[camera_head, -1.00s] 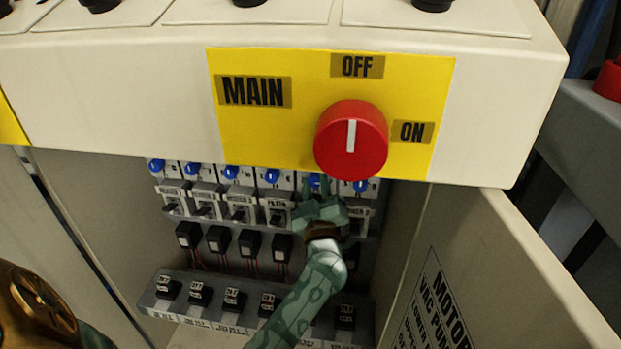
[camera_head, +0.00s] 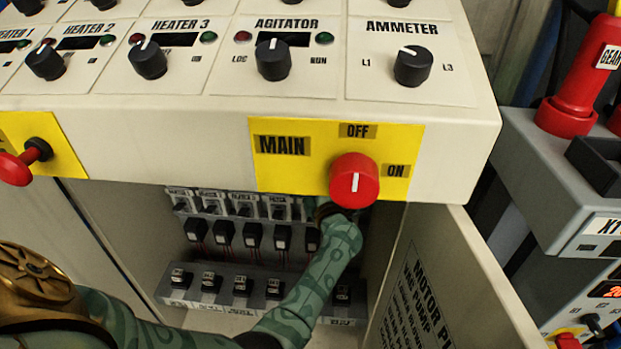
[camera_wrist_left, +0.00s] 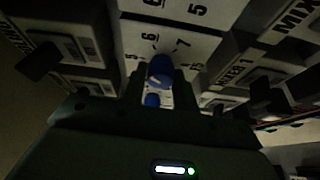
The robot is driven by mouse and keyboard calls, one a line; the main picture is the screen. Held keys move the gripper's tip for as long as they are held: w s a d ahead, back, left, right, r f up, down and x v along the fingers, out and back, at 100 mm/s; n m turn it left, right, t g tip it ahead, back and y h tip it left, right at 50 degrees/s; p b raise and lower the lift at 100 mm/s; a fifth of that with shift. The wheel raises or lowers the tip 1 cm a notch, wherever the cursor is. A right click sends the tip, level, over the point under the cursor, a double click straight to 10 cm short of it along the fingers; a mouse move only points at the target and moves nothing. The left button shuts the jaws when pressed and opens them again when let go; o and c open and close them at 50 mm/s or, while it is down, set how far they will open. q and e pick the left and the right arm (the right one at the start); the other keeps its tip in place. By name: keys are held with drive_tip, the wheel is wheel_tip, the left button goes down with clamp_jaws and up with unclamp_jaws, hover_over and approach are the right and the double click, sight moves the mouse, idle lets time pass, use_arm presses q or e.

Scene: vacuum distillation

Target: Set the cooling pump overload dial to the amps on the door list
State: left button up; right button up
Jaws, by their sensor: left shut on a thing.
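A blue dial (camera_wrist_left: 160,70) sits on a white scale plate (camera_wrist_left: 190,45) in the left wrist view, with numbers such as 6 and 7 around it. My left gripper (camera_wrist_left: 163,88) is shut on this dial, its dark fingers on either side. A smaller blue part (camera_wrist_left: 152,100) shows just below the dial. In the head view my left arm reaches into the open cabinet, and the gripper is hidden behind the console edge and red main knob. The door list (camera_head: 428,300) is on the open door's inner face; only parts of its lines show, and no amps are readable. My right gripper is out of view.
The red main knob (camera_head: 354,181) on its yellow plate overhangs the cabinet opening. Several breakers (camera_head: 240,205) and black relays (camera_head: 252,236) stand in rows left of my arm. The open door (camera_head: 470,290) bounds the right side.

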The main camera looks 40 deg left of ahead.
use_arm(q)
drive_tip(key=shift+a+n+g+h+p, duration=0.1)
drive_tip(key=shift+n+g+h+p, duration=0.1)
drive_tip(key=shift+n+h+p, duration=0.85)
drive_tip(key=shift+n+g+h+p, duration=0.2)
drive_tip(key=shift+n+h+p, duration=0.15)
drive_tip(key=shift+n+p, duration=1.3)
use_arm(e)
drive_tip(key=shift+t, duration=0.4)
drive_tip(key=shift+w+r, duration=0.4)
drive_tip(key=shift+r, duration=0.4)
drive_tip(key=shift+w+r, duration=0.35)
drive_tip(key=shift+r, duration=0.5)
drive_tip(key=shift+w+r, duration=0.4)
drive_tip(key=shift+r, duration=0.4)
use_arm(q)
drive_tip(key=shift+n, duration=0.3)
drive_tip(key=o, duration=1)
